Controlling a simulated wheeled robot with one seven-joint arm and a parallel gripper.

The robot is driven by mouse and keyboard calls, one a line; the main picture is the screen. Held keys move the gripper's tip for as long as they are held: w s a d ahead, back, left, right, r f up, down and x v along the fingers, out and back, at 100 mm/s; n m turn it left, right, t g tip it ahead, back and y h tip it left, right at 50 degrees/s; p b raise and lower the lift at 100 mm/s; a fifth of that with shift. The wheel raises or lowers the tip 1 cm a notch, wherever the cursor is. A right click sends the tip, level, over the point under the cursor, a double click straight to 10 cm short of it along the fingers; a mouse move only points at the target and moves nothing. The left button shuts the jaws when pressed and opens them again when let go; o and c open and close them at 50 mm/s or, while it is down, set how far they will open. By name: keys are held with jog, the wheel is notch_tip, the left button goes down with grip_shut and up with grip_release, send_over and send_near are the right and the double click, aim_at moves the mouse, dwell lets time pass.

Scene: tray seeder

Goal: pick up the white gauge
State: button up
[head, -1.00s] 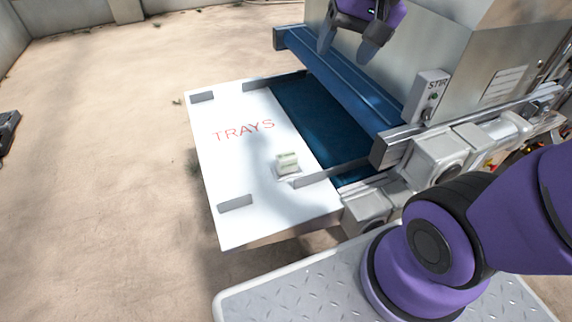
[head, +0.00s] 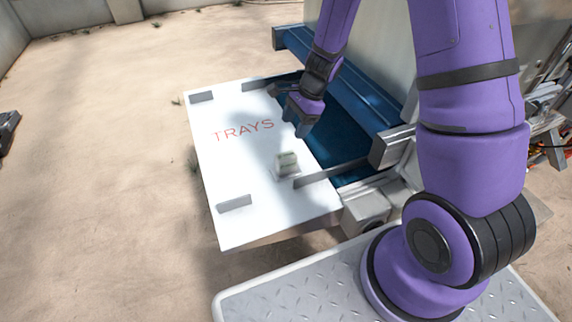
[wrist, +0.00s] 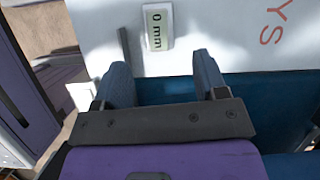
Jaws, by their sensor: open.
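The white gauge (head: 287,162) is a small block with a pale greenish face. It sits on the white board marked TRAYS, near the board's right edge. In the wrist view the gauge (wrist: 158,27) shows a display reading "0 mm" and lies beyond the fingertips, roughly centred between them. My gripper (head: 292,110) hangs over the board's inner edge by the blue belt, farther back than the gauge and apart from it. In the wrist view my gripper (wrist: 162,68) has its two blue-grey fingers spread, with nothing between them.
The white board (head: 225,170) carries low grey guides, one long guide (head: 330,172) close beside the gauge. The blue belt (head: 335,150) and a blue crossbar (head: 340,85) lie to the right. The board's left part is clear.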

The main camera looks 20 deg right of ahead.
aim_at(287, 155)
jog(key=shift+m, duration=0.7)
jog(key=x, duration=0.2)
jog(key=d+x, duration=0.1)
jog(key=x, duration=0.5)
jog(key=shift+d+f, duration=0.25)
jog(key=shift+d, duration=0.05)
jog(key=shift+s+x, duration=0.2)
jog(key=shift+x, duration=2.8)
jog(key=shift+d+f, duration=0.1)
jog(key=shift+d, duration=0.1)
jog(key=c, duration=1.1)
